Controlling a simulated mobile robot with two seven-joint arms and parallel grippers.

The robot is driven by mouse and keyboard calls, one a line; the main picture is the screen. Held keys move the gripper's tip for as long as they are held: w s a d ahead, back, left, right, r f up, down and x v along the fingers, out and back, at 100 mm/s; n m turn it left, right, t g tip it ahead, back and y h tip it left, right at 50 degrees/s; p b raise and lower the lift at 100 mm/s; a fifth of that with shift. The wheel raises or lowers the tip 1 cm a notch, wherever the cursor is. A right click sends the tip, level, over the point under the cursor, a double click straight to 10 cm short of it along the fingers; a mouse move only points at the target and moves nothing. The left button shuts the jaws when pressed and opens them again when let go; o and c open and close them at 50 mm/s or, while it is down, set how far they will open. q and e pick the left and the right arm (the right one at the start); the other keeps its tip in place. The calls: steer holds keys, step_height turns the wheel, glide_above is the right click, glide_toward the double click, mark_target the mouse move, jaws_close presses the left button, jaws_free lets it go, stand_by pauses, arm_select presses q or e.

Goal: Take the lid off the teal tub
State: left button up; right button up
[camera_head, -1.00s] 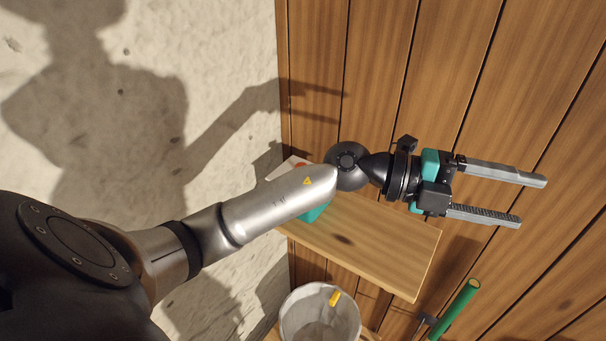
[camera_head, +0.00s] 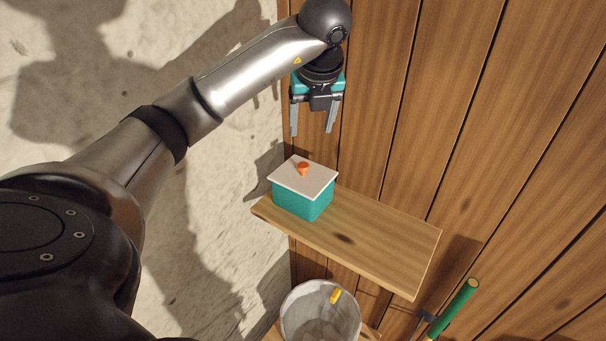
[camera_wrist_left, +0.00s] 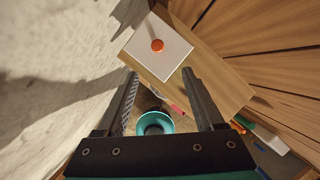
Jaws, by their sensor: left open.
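The teal tub (camera_head: 301,204) stands upright at the left end of a wooden shelf. Its flat white lid (camera_head: 318,178) lies on top, with an orange knob (camera_head: 303,168) in the middle. In the left wrist view the lid (camera_wrist_left: 170,60) and its knob (camera_wrist_left: 157,45) show beyond the fingertips. My left gripper (camera_head: 312,131) is open and empty, pointing down above the tub and apart from the lid. It also shows in the left wrist view (camera_wrist_left: 160,78). My right gripper is not in view.
The wooden shelf (camera_head: 385,240) is bare to the right of the tub. A wood plank wall (camera_head: 470,120) stands behind, and a rough pale wall (camera_head: 225,190) is at left. Below are a whitish bucket (camera_head: 290,318) with a yellow thing and a green rod (camera_head: 456,305).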

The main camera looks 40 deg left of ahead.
arm_select(q)
glide_above(303, 165)
steer(key=s+d, duration=0.2)
steer(key=f, duration=0.8)
steer(key=shift+w+d+f+b, duration=0.1)
steer(key=shift+w+f+b, duration=0.1)
steer(key=shift+f+b, duration=0.1)
steer(key=shift+p+x, duration=0.5)
steer(key=shift+x, duration=2.4)
steer(key=shift+r, duration=0.1)
steer(key=shift+c, duration=0.2)
jaws_close()
